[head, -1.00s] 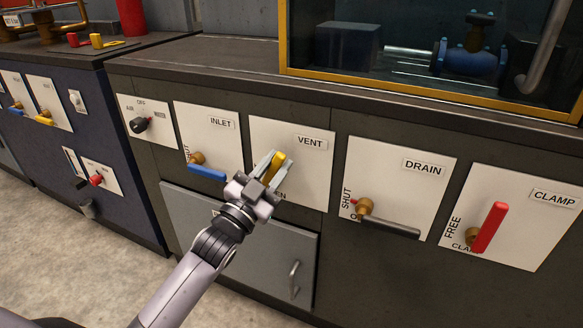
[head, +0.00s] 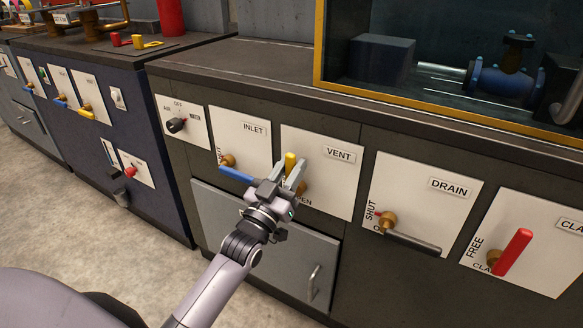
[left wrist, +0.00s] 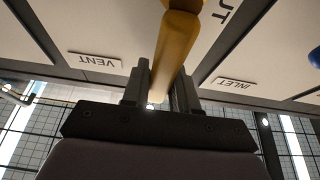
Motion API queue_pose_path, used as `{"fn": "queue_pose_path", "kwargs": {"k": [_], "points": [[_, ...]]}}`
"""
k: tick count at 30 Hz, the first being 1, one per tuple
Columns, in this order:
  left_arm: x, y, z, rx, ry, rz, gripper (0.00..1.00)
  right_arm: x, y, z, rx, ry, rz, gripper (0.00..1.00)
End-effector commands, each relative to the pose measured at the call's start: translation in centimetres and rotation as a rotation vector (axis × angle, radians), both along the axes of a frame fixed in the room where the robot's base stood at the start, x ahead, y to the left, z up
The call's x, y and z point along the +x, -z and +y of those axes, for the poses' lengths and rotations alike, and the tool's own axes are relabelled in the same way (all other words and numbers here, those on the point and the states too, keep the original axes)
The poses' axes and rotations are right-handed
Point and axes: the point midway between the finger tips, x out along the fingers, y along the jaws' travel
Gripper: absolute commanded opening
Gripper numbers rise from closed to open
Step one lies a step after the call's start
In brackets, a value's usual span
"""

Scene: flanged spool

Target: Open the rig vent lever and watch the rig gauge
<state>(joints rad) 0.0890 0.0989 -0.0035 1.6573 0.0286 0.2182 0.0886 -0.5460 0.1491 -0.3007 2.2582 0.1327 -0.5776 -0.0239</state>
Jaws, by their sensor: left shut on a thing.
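The panel's lower lettering is partly covered, with "EN" readable. I see no rig gauge dial in these views. My right gripper is not in view.
The INLET panel with a blue lever (head: 237,174) is left of VENT. The DRAIN panel with a dark lever (head: 412,243) and the CLAMP panel with a red lever (head: 514,251) are right. A yellow-framed window (head: 440,98) stands above. A grey door (head: 265,240) is below.

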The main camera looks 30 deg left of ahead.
Motion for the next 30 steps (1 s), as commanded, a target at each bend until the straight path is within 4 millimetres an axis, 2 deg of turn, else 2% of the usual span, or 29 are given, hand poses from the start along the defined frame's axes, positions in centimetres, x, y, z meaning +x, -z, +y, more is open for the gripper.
{"fn": "queue_pose_path", "kwargs": {"k": [7,8,9,20,30], "points": [[0.0,0.0,0.2,-0.011,0.000,-0.001,0.00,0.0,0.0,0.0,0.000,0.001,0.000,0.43],[0.0,0.0,0.2,-0.011,0.000,-0.001,0.38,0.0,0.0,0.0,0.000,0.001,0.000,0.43],[0.0,0.0,0.1,-0.010,0.001,-0.001,0.49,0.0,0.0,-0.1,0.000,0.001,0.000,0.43],[-0.2,0.1,0.1,-0.005,0.000,0.001,0.49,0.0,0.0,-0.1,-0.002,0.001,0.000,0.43],[-4.1,1.6,0.2,-0.006,0.000,0.003,0.49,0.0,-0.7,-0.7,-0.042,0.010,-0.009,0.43]]}}
